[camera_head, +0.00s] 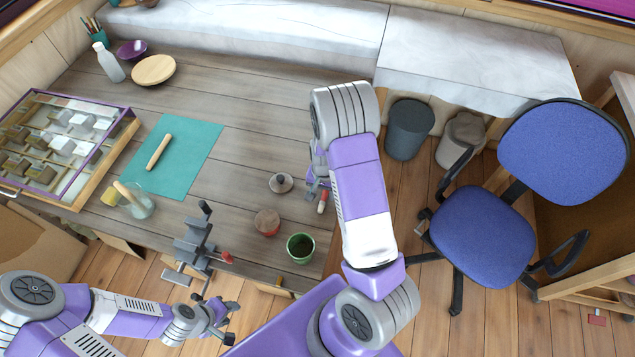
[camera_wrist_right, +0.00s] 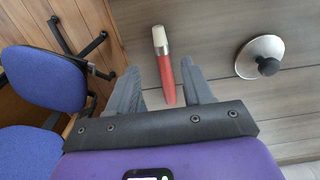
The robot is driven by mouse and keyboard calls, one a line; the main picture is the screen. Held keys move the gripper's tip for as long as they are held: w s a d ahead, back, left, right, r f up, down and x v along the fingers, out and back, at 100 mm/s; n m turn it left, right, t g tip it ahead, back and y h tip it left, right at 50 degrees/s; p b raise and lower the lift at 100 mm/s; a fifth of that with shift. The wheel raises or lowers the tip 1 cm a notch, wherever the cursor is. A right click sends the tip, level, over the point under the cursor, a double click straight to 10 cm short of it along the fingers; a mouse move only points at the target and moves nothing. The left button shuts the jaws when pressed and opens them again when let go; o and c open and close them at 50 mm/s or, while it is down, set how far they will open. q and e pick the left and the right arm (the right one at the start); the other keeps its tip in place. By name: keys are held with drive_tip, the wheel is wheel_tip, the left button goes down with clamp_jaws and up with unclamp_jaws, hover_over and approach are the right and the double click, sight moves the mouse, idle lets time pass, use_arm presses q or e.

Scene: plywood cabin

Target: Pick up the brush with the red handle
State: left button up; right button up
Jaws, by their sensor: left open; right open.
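The brush with the red handle (camera_wrist_right: 167,78) lies on the table, with its pale bristle end (camera_wrist_right: 159,37) pointing away from my right gripper in the right wrist view. In the head view only its pale end (camera_head: 322,206) shows clearly beside my right gripper (camera_head: 317,188). My right gripper (camera_wrist_right: 159,64) is open, one finger on each side of the red handle as seen from the wrist; I cannot tell whether they touch it. My left gripper (camera_head: 231,321) is open and empty, low at the left, in front of the table edge.
A round lid with a dark knob (camera_head: 281,182) lies near the brush and also shows in the wrist view (camera_wrist_right: 262,55). A reddish pot (camera_head: 267,222), a green cup (camera_head: 300,247) and a grey vise (camera_head: 194,245) stand along the near edge. A blue chair (camera_head: 482,220) stands right of the table.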

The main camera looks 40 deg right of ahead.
sight(322, 202)
wheel_tip(322, 202, down, 6)
drive_tip(key=shift+f, duration=0.25)
drive_tip(key=shift+w, duration=0.1)
drive_tip(key=shift+c, duration=0.2)
clamp_jaws()
